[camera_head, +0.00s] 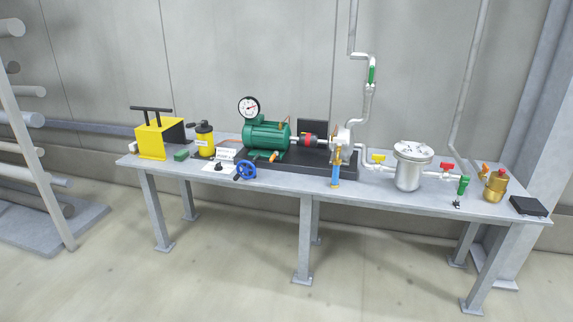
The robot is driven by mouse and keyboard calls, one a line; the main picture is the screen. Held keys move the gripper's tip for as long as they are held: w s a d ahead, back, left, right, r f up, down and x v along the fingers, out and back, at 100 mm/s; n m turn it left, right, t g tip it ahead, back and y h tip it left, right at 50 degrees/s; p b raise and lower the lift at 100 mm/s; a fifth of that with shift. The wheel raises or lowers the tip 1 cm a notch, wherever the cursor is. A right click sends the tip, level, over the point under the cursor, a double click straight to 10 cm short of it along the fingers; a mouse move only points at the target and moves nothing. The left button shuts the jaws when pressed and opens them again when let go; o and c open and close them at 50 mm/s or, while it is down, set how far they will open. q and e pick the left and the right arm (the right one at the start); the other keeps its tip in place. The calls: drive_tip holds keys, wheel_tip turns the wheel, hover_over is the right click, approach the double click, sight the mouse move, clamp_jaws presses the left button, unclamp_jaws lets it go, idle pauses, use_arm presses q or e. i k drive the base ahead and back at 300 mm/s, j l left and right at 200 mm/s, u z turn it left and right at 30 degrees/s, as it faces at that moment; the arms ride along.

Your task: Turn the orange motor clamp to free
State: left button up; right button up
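The green motor (267,136) stands on a black base plate (313,164) on the bench. A small orange lever (273,156) sits at the motor's front foot; it looks like the motor clamp. It is too small to tell its exact setting. Another orange-brown piece (285,120) rises from the motor's top right. A red coupling (309,141) joins the motor to the silver pump (342,145) on its right. Neither of my grippers shows in the head view.
The grey bench (400,191) holds a blue handwheel (245,170) in front of the motor, a yellow box (151,138) at left, and a silver filter vessel (408,172) and brass vessel (495,187) at right. A pipe rack stands far left. The floor before the bench is clear.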

sight(276, 152)
drive_tip(key=i+j, duration=0.25)
drive_tip(key=i+l+z, duration=0.1)
drive_tip(key=i+l, duration=0.15)
drive_tip(key=i, duration=0.3)
drive_tip(key=i+l, duration=0.25)
drive_tip(key=i, duration=0.25)
drive_tip(key=i+l+z, duration=0.15)
drive_tip(key=i, duration=0.4)
drive_tip(key=l, duration=0.1)
